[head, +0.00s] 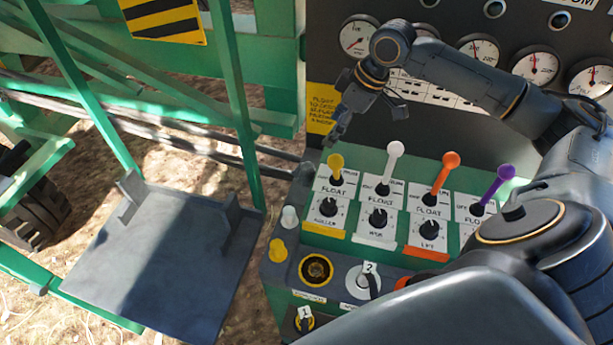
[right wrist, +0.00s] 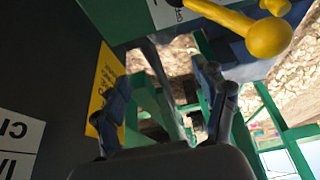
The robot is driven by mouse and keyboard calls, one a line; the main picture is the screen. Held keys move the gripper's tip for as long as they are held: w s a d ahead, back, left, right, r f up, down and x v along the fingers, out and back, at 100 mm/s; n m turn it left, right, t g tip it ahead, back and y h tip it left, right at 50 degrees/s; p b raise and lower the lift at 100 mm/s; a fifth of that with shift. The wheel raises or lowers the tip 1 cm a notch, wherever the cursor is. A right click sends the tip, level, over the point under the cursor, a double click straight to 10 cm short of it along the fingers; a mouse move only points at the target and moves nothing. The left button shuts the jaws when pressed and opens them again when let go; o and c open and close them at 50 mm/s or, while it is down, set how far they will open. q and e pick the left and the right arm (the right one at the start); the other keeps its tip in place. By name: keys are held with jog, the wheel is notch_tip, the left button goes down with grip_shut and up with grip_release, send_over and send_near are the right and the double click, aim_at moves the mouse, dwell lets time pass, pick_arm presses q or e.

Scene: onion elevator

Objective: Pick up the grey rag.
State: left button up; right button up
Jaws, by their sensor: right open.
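I cannot make out a grey rag for certain in either view. A small grey shape (head: 306,172) sits at the console's upper left corner, beside the yellow-knobbed lever; I cannot tell whether it is cloth. My right gripper (head: 347,118) is above and behind that lever, in front of the dark gauge panel. In the right wrist view its two fingers (right wrist: 166,88) are spread apart, with nothing visibly held between them. A grey strip (right wrist: 158,68) shows beyond the fingers, unclear in kind. My left gripper is out of view.
The green console (head: 290,245) carries levers with yellow (head: 335,161), white (head: 395,149), orange (head: 451,160) and purple (head: 505,172) knobs. Round gauges (head: 478,53) line the panel behind. A grey platform (head: 160,265) and green rails (head: 236,100) are at left.

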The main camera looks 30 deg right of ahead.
jog(key=f, duration=0.2)
send_over(307, 167)
jog(key=s+d, duration=0.2)
jog(key=f, duration=0.7)
jog(key=shift+w+d+p, duration=0.2)
jog(key=shift+p, duration=0.2)
jog(key=p+x, duration=0.1)
jog(key=x, duration=0.1)
jog(key=a+x, duration=0.1)
jog(key=x, duration=0.1)
jog(key=shift+f+p, duration=0.25)
jog(key=shift+p, duration=0.1)
jog(key=shift+w+f, duration=0.1)
jog(key=shift+f, duration=0.25)
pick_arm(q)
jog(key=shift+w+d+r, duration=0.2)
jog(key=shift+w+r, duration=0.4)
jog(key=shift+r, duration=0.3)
pick_arm(e)
jog(key=c, duration=1.2)
